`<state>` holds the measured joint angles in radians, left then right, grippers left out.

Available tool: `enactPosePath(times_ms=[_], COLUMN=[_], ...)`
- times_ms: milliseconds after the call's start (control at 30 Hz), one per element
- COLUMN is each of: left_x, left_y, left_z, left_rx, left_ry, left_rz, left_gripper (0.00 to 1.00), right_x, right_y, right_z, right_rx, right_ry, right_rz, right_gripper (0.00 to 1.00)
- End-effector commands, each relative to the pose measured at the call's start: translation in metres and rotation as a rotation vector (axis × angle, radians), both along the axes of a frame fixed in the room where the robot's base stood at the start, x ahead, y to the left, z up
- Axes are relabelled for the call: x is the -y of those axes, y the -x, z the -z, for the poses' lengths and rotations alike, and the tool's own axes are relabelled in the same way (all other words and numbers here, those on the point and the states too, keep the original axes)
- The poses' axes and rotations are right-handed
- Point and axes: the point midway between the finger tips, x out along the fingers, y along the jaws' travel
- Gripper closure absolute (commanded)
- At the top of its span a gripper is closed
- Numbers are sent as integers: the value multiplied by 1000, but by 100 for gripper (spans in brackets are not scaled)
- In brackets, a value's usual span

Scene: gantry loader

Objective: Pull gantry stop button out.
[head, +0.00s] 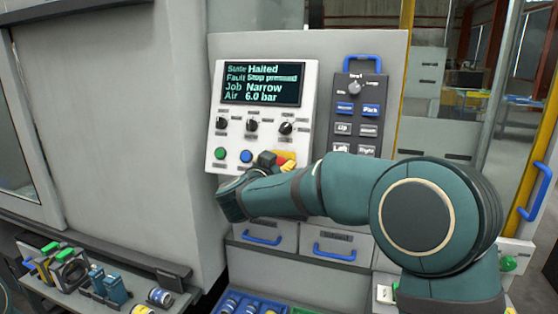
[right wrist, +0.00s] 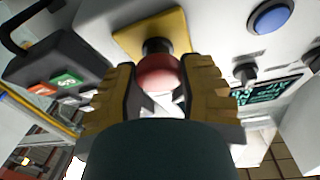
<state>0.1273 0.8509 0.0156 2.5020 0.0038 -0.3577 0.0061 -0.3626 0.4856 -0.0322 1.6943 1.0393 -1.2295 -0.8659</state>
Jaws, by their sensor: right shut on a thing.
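The gantry stop button (right wrist: 158,76) is a red mushroom head on a dark stem, in front of a yellow plate (right wrist: 180,27) in the right wrist view. My right gripper (right wrist: 166,84) has its yellow-brown fingers on either side of the red head and is shut on it. In the head view the yellow plate (head: 285,155) shows at the lower right of the white control panel (head: 214,108). The display (head: 263,84) reads "Halted" and "Stop pressed". My left gripper is not in view.
A green button (head: 220,154) and a blue button (head: 246,156) sit just left of the stop button, below several black knobs. A dark pendant (head: 359,115) with several keys hangs to the right. Drawers with blue handles (head: 262,238) are below.

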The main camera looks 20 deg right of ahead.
Motion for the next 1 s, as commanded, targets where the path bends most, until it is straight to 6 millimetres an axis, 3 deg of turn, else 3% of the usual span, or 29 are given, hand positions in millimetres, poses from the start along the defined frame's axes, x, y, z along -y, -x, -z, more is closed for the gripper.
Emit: enactPosePath(times_ms=[233,267,333,733,1000], left_x=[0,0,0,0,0], left_y=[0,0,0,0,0], left_z=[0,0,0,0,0], left_rx=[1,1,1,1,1], left_ry=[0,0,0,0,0], left_rz=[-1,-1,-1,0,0], left_gripper=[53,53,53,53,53], right_x=[-1,-1,-1,-4,-32], right_y=[1,1,1,4,38], right_z=[-1,-1,-1,-1,-1], right_rx=[3,3,3,2,2], right_ry=[0,0,0,0,0], right_rz=[0,0,-1,-1,-5], right_gripper=[100,50,25,25,25])
